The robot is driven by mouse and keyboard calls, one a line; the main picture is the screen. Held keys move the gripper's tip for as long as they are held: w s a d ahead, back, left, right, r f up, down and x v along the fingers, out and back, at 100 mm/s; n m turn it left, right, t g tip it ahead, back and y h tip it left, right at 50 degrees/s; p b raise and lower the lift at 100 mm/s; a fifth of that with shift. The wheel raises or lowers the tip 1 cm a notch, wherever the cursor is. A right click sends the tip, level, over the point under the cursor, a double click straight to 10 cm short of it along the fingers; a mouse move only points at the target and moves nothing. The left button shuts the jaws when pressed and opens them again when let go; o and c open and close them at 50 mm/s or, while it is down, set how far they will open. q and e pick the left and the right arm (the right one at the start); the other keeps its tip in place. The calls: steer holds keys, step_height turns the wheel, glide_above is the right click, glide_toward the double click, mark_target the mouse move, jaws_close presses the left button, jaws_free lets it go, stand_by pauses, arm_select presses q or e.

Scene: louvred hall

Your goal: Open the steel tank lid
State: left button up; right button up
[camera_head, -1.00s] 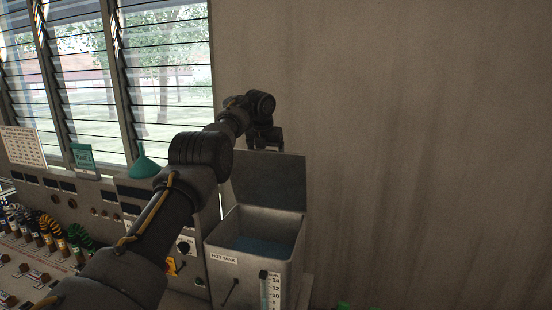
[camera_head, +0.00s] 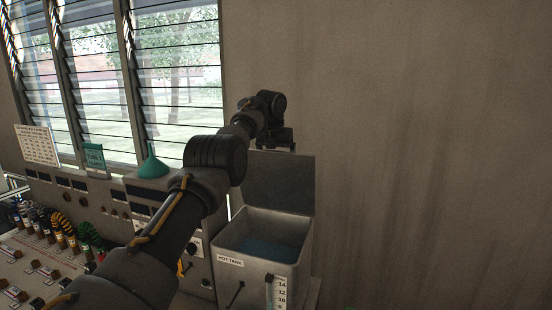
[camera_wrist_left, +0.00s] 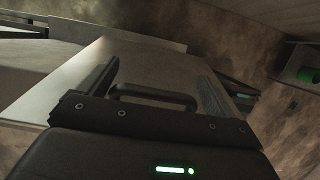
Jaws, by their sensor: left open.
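The steel tank (camera_head: 262,249), labelled HOT TANK, stands at the lower middle of the head view with bluish liquid inside. Its lid (camera_head: 279,184) stands raised at the back of the tank, leaving the top open. My left gripper (camera_head: 276,146) is at the top edge of the raised lid. In the left wrist view the open jaws (camera_wrist_left: 158,82) have a dark handle bar (camera_wrist_left: 153,97) between them, in front of the pale lid face (camera_wrist_left: 135,65). I cannot tell whether the fingers touch the handle. My right gripper is not in view.
A control bench (camera_head: 40,265) with switches and coiled cables lies to the left. A green funnel (camera_head: 153,163) and a sign card (camera_head: 37,146) stand on its back ledge, below louvred windows. A bare wall fills the right side.

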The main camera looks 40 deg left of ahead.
arm_select(q)
steer(key=v, duration=1)
steer(key=shift+r, duration=0.35)
steer(key=shift+s, duration=0.1)
